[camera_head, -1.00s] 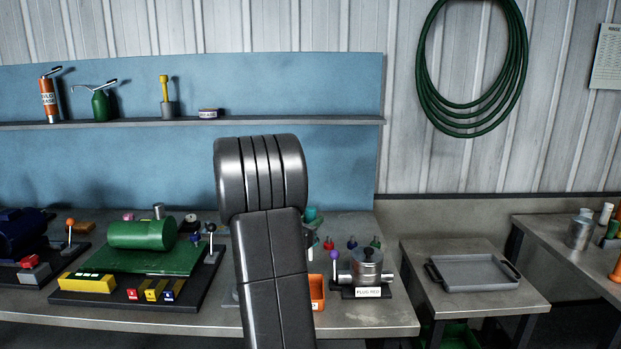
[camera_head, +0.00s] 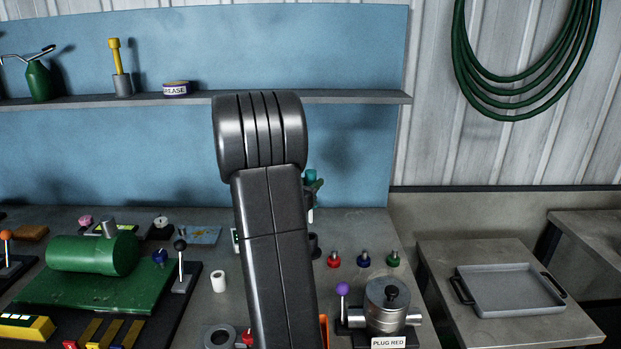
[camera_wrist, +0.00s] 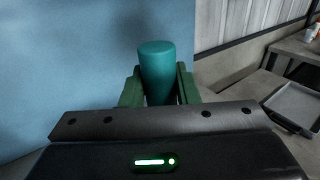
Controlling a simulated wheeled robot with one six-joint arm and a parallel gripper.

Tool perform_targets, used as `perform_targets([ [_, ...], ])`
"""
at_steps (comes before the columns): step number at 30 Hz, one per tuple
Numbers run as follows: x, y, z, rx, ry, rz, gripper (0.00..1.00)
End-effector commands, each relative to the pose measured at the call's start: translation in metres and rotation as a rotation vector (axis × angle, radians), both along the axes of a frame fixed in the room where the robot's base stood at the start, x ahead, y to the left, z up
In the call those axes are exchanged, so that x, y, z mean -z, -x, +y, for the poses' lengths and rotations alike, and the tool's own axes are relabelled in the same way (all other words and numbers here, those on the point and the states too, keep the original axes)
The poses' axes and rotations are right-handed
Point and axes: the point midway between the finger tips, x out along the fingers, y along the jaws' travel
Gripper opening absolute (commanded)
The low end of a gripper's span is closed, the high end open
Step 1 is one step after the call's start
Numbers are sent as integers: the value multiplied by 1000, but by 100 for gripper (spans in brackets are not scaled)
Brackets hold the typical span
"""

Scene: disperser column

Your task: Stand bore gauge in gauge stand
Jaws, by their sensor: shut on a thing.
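The bore gauge is a teal cylinder (camera_wrist: 157,72), upright between the two green fingers of my gripper (camera_wrist: 158,88) in the wrist view. My gripper is shut on it. In the head view the teal top (camera_head: 311,175) shows just right of my dark arm, above the table, with a pale lower part (camera_head: 310,214) under the fingers. A dark cup-like piece (camera_head: 315,245) stands on the table below it, partly hidden by my arm. It may be the gauge stand, but I cannot tell. I cannot tell whether the gauge's lower end touches it.
Red, blue and green knobs (camera_head: 363,259) stand to the right. A metal unit labelled PLUG RED (camera_head: 387,308) is in front of them. A green machine (camera_head: 92,255) and a white roll (camera_head: 218,281) are left. A grey tray (camera_head: 512,295) lies on the right side table.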

Motion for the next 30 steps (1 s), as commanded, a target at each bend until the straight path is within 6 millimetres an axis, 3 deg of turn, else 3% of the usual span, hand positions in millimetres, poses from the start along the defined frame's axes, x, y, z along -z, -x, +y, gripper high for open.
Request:
perform_targets([
  [30, 91, 0, 0, 0, 0, -2, 5],
])
